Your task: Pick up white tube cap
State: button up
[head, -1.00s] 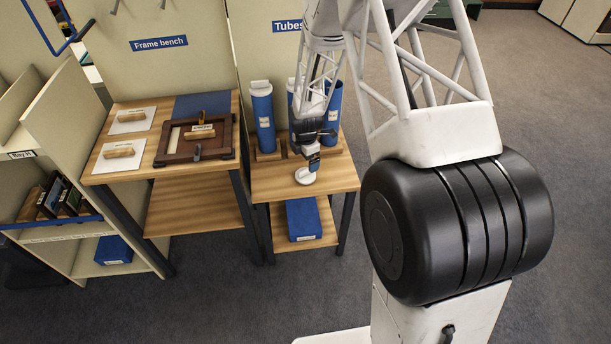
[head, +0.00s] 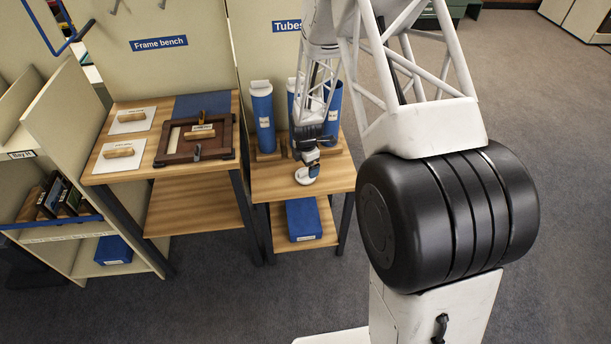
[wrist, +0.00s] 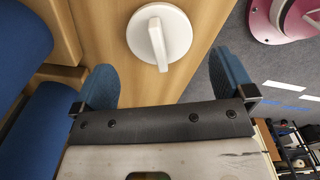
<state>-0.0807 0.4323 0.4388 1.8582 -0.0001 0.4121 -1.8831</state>
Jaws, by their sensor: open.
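The white tube cap (head: 304,177) lies on the wooden tubes bench near its front edge. In the wrist view the white tube cap (wrist: 160,36) is a round disc with a raised bar handle across it, lying flat on the wood. My gripper (head: 308,167) is above and just behind the cap in the head view. In the wrist view my gripper (wrist: 165,82) is open and empty, its two blue fingers apart. The cap shows beyond the fingertips, roughly between their lines, with no visible contact.
Blue tubes (head: 263,118) stand in wooden holders at the back of the bench; one has a white cap. Blue tubes (wrist: 22,45) also show at left in the wrist view. A blue box (head: 304,219) sits on the lower shelf. The frame bench (head: 130,179) stands to the left.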

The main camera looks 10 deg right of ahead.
aim_at(306, 170)
jog(key=shift+f, duration=2.35)
jog(key=shift+w, duration=0.1)
jog(key=c, duration=0.7)
